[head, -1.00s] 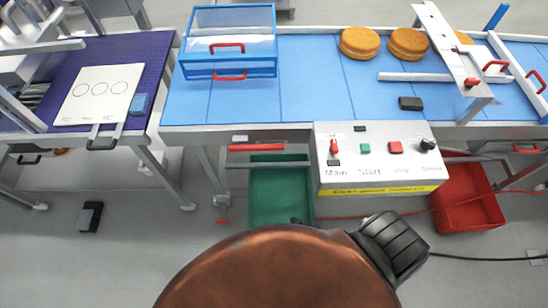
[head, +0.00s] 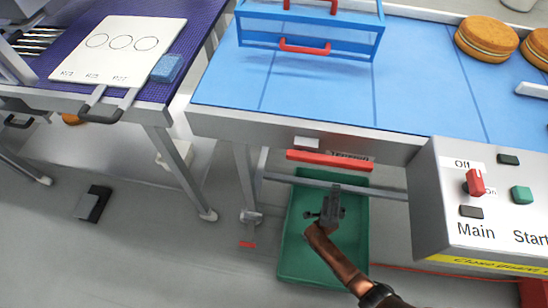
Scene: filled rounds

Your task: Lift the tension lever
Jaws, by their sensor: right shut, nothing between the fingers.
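The tension lever appears to be the red bar (head: 328,161) under the front edge of the conveyor table, beside a partly hidden dark label. It lies roughly level. My right gripper (head: 333,192) is shut and empty, just below the red bar, in front of the grey rail and over the green bin. A small gap shows between its fingertips and the bar. My left gripper is out of view.
A green bin (head: 295,250) stands on the floor below. The control box (head: 490,205) with the red Main switch (head: 474,183) juts out at right. A table leg (head: 245,185) stands left of the bin. The blue guard (head: 255,35) is above.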

